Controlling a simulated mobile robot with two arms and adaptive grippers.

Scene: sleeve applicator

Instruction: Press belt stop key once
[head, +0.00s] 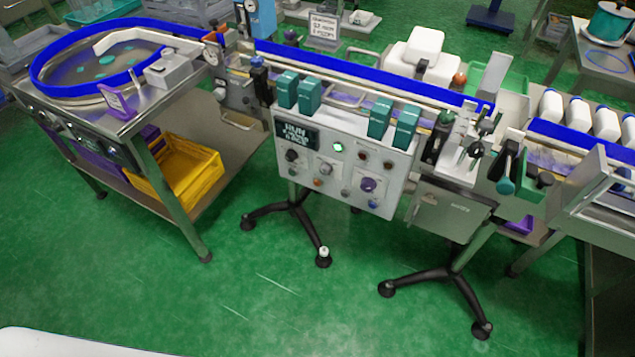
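A light grey control panel (342,188) hangs on the front of the conveyor, in the middle of the head view. It carries a dark display (297,136) that reads RUN on its top line, with smaller text I cannot read. A green lit key (338,147) is right of the display. Several knobs and small buttons sit below, including a purple knob (368,185) and a dark red button (363,154). The key labels are too small to read, so I cannot tell which is the belt stop key. Neither of my grippers is in view.
The blue-railed conveyor (365,72) runs behind the panel, with teal blocks (380,118) above the panel. A round turntable (105,68) stands left, over a yellow crate (180,172). Black tripod feet (435,285) spread below. The green floor (270,295) in front is open.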

